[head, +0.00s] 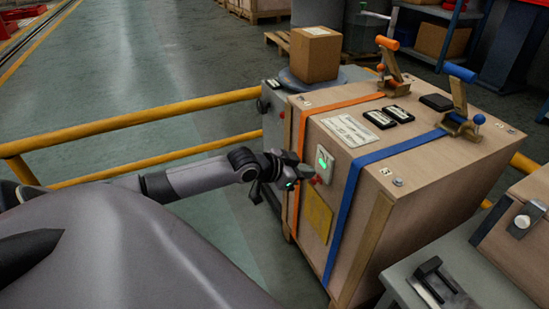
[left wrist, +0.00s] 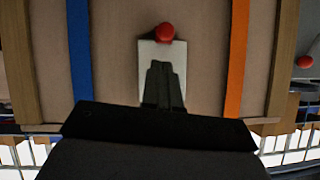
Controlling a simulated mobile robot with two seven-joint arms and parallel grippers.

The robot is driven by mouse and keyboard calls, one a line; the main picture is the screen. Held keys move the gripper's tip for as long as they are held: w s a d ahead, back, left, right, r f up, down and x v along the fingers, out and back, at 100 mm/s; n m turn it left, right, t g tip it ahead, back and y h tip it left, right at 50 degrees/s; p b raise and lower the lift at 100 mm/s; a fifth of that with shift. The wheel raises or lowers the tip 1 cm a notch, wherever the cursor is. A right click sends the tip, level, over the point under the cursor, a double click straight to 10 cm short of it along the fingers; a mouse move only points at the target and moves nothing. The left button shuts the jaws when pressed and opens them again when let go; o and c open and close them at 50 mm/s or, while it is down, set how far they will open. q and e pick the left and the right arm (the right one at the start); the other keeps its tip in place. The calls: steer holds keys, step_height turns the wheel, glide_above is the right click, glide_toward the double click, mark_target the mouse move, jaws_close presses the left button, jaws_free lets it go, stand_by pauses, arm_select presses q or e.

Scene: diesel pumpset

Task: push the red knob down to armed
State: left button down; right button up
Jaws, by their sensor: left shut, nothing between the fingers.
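The red knob (head: 316,180) shows low on a pale plate (head: 325,163) with a green-lit face, on the side of a wooden crate (head: 420,170). In the left wrist view, which appears inverted, the red knob (left wrist: 164,32) is at the top edge of the plate (left wrist: 148,60). The shut, empty fingers of my left gripper (left wrist: 161,66) overlap the plate just below the knob in the picture. I cannot tell whether they touch it. My right gripper is not in view.
An orange strap (head: 350,101) and a blue strap (head: 347,205) run down the crate beside the plate. A yellow panel (head: 318,214) is below it. Yellow rails (head: 130,121) stand left of the crate. A cardboard box (head: 315,55) sits behind.

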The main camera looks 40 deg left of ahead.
arm_select(q)
steer(key=p+v, duration=0.4)
steer(key=v, duration=0.6)
steer(key=shift+s+r, duration=0.2)
steer(key=shift+r, duration=0.1)
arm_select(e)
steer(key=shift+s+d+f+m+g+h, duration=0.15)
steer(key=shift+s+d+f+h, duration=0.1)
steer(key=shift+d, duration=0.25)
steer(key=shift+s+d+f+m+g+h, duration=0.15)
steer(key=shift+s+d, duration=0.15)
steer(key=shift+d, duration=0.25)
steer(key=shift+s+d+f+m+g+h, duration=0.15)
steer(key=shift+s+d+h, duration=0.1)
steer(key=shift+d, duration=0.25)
arm_select(q)
steer(key=shift+d+f, duration=0.1)
